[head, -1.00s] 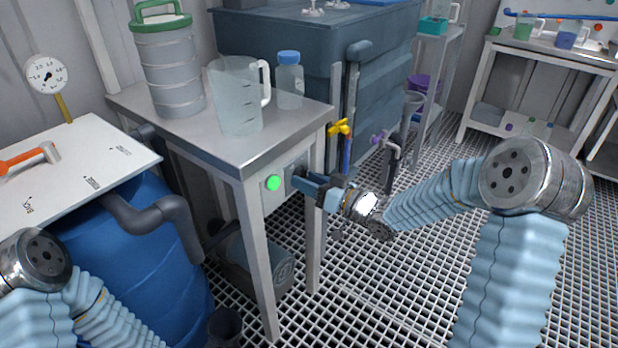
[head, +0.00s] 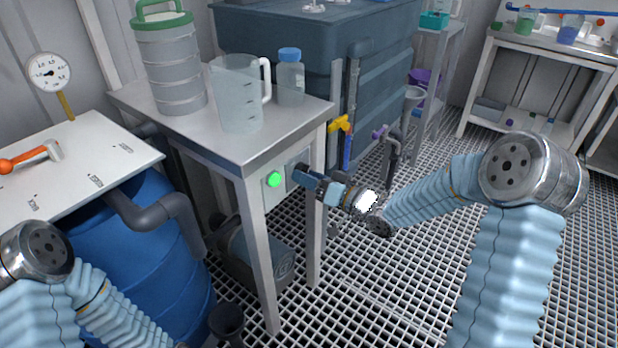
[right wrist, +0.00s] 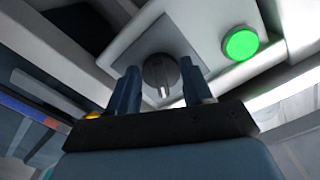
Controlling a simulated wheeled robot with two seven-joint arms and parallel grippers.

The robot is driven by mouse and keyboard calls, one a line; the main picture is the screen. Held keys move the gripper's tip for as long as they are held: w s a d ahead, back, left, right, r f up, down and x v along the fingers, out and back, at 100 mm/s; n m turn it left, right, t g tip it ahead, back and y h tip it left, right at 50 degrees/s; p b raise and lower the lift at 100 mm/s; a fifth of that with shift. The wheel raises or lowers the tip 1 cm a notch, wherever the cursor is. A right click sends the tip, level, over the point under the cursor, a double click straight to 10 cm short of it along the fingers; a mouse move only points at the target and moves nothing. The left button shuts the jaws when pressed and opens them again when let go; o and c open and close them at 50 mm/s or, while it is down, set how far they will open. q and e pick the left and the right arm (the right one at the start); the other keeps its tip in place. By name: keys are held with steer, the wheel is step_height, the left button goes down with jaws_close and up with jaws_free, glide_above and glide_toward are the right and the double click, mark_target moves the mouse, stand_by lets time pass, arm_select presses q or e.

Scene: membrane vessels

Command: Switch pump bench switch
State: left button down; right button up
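The pump bench switch is a dark round knob (right wrist: 161,76) with a pale pointer mark, on a grey plate in the right wrist view. In the head view the knob (head: 299,172) shows on the bench's front panel, beside a lit green lamp (head: 274,180). The lamp (right wrist: 240,43) also glows in the wrist view. My right gripper (head: 311,178) is just in front of the knob. In the wrist view its fingers (right wrist: 158,74) are apart, one on each side of the knob; contact cannot be told. My left gripper is out of view.
The metal bench (head: 215,135) carries a clear jug (head: 238,95), a blue-capped bottle (head: 290,80) and a stacked canister (head: 168,65). A blue barrel (head: 140,255) stands left. Grated floor lies open at right.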

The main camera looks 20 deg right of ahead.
steer(key=o, duration=0.3)
steer(key=shift+o, duration=0.2)
steer(key=v, duration=1.4)
steer(key=shift+b, duration=0.4)
steer(key=shift+w+f, duration=0.1)
